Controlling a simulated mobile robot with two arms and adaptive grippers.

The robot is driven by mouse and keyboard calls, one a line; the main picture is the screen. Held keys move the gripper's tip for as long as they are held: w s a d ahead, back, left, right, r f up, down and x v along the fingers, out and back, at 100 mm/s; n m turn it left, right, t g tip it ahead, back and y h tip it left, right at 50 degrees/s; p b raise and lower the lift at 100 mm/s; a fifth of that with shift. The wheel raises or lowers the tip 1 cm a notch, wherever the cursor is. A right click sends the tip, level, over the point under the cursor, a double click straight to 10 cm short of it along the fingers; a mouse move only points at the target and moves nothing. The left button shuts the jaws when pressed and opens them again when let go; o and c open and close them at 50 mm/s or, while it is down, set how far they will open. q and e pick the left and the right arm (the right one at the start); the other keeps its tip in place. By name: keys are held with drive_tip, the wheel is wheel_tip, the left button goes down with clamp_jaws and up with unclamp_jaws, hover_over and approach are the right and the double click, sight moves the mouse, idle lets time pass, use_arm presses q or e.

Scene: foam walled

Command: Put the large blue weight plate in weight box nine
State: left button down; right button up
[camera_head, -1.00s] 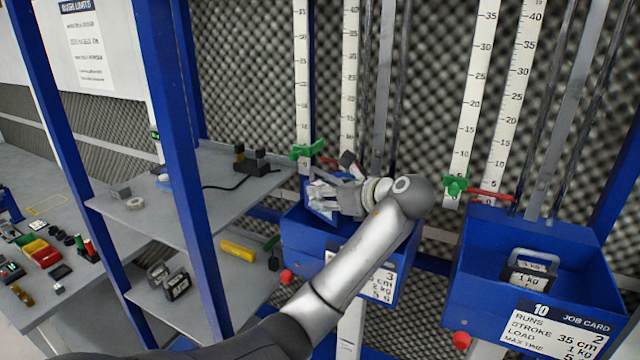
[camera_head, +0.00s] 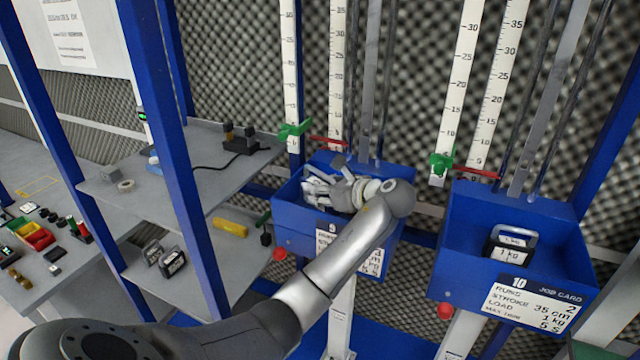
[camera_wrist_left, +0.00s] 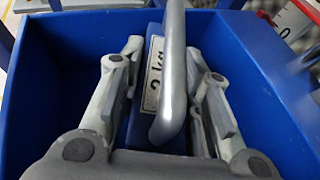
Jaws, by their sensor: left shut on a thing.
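The large blue weight plate (camera_wrist_left: 152,80) shows in the left wrist view, with a grey handle and a white label reading 2 kg. My left gripper (camera_wrist_left: 166,68) is shut on it, one finger on each side. Blue walls of weight box nine (camera_wrist_left: 50,70) surround the plate and fingers on the visible sides. In the head view the left gripper (camera_head: 325,190) is down in the open top of weight box nine (camera_head: 292,222), whose card reads 9. The plate is mostly hidden there. I cannot tell if it touches the box floor. My right gripper is not in view.
Box ten (camera_head: 465,270) stands at right with a 1 kg weight (camera_head: 510,245) in it. A grey shelf (camera_head: 130,205) at left holds small parts, with two dark weights (camera_head: 172,262) and a yellow bar (camera_head: 230,227) below. Blue posts and vertical rulers stand around.

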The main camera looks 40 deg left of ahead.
use_arm(q)
drive_tip(key=shift+r, duration=0.3)
drive_tip(key=c, duration=1.5)
unclamp_jaws()
drive_tip(key=shift+f, duration=0.4)
drive_tip(key=o, duration=0.4)
drive_tip(key=shift+s+d+r, duration=0.1)
drive_tip(key=shift+s+d, duration=0.05)
drive_tip(key=shift+o, duration=0.2)
drive_tip(key=shift+r, duration=0.1)
drive_tip(key=shift+d+b, duration=0.25)
drive_tip(key=shift+b, duration=0.05)
drive_tip(key=b+v, duration=0.3)
drive_tip(key=v, duration=0.7)
drive_tip(key=shift+b+v, duration=0.3)
drive_tip(key=shift+v, duration=0.5)
